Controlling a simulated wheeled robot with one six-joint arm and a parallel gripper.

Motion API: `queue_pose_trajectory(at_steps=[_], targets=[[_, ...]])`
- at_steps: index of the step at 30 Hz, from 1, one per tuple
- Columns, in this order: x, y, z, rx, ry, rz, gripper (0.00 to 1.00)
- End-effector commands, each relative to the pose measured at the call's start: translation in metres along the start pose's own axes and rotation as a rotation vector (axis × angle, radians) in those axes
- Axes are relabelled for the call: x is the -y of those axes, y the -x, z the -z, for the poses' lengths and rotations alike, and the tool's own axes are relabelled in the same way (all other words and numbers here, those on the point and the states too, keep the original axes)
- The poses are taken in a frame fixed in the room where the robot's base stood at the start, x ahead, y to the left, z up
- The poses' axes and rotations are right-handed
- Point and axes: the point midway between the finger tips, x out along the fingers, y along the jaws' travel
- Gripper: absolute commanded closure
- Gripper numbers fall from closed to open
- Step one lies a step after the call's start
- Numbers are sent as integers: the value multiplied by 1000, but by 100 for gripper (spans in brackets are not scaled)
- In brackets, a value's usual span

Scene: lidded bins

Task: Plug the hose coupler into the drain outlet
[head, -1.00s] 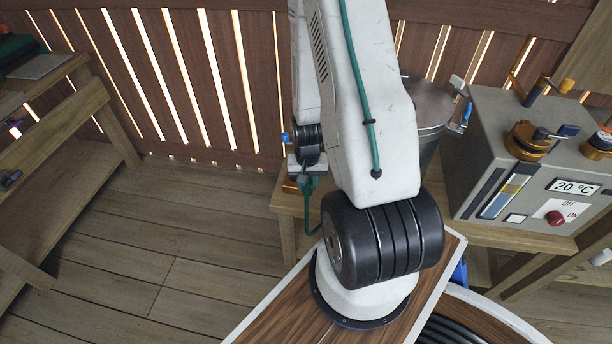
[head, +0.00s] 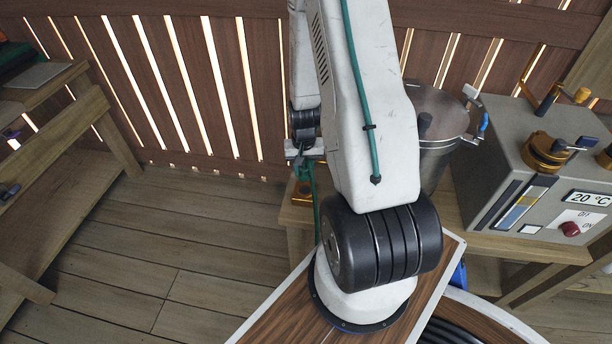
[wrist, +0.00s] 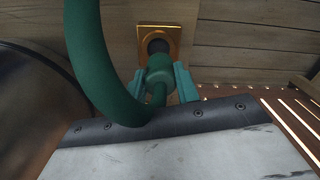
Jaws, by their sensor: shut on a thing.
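The green hose coupler (wrist: 160,70) is held between the two teal fingers of my gripper (wrist: 160,82) in the wrist view. Its green hose (wrist: 88,60) loops up and to the left. The drain outlet (wrist: 173,31), a square brass plate, is directly beyond the coupler on a wooden surface. A dark round part overlaps the plate's middle, and I cannot tell whether the coupler's tip is inside the opening. In the head view the brass outlet (head: 301,194) shows partly beside my arm, with green hose (head: 307,172) above it. My fingers are not clear there.
A metal pot (head: 440,130) with a lid stands on the wooden bench, right of my arm. A grey control box (head: 530,190) with brass valves is further right. Another wooden bench (head: 70,160) is at the left. The plank floor (head: 150,250) between is clear.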

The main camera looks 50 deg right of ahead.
Motion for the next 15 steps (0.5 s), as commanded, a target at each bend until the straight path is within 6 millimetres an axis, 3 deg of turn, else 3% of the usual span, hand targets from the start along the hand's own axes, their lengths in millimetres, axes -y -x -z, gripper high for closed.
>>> queue_pose_trajectory(at_steps=[15], targets=[[-7, -42, 0, 7, -7, -2, 96]])
